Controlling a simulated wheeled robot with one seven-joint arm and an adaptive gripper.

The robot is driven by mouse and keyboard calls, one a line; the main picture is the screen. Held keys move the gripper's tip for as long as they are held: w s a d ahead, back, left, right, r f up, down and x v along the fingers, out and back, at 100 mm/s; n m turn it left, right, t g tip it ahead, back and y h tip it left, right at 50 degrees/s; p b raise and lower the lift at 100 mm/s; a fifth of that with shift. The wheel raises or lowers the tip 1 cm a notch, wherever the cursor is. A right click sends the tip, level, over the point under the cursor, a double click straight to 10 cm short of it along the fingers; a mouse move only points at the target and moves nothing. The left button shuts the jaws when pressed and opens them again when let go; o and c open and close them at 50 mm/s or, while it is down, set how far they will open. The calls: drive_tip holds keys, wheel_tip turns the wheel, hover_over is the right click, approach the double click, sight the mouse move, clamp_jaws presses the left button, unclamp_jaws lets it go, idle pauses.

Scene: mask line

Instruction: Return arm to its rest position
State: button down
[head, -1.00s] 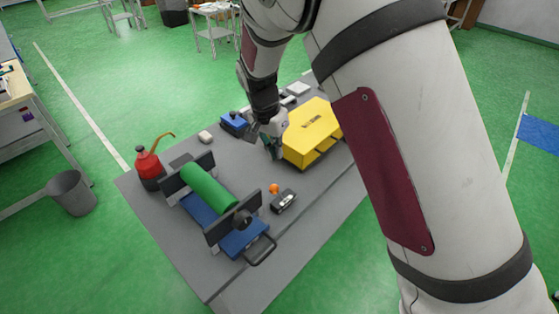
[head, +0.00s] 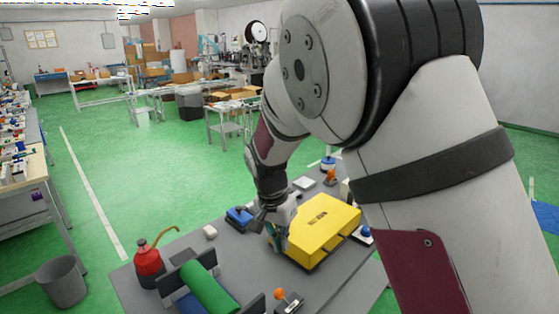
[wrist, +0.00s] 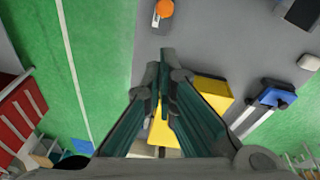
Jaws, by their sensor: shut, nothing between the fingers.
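My gripper (head: 279,238) hangs over the grey table, at the left side of the yellow box (head: 322,229) in the head view. I cannot tell whether it touches the box. In the wrist view my gripper (wrist: 163,62) has its teal fingers together with nothing between them. The yellow box (wrist: 211,90) shows behind the fingers there, partly hidden by them. My arm fills the right of the head view and hides part of the table.
The grey table (head: 228,254) holds a red can (head: 148,262) with a curved spout, a green roll (head: 209,288), a blue object (head: 239,216) and a small white block (head: 210,231). A grey bin (head: 62,283) stands on the green floor at the left. Workbenches stand farther back.

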drive_tip(key=s+d+r+n+t+y, duration=0.1)
drive_tip(key=s+d+r+n, duration=0.1)
drive_tip(key=s+d+r, duration=0.5)
drive_tip(key=s+d+r+n+t+y, duration=0.1)
drive_tip(key=s+d+r, duration=0.4)
drive_tip(key=r, duration=0.4)
drive_tip(key=s+d+r+n+t, duration=0.1)
drive_tip(key=s+d, duration=0.2)
drive_tip(key=s, duration=0.4)
drive_tip(key=s+d+r+n+t, duration=0.1)
drive_tip(key=s+d+r+n, duration=0.1)
drive_tip(key=s, duration=0.6)
drive_tip(key=shift+d+r+n, duration=0.25)
drive_tip(key=shift+d+n, duration=0.05)
drive_tip(key=shift+d, duration=0.45)
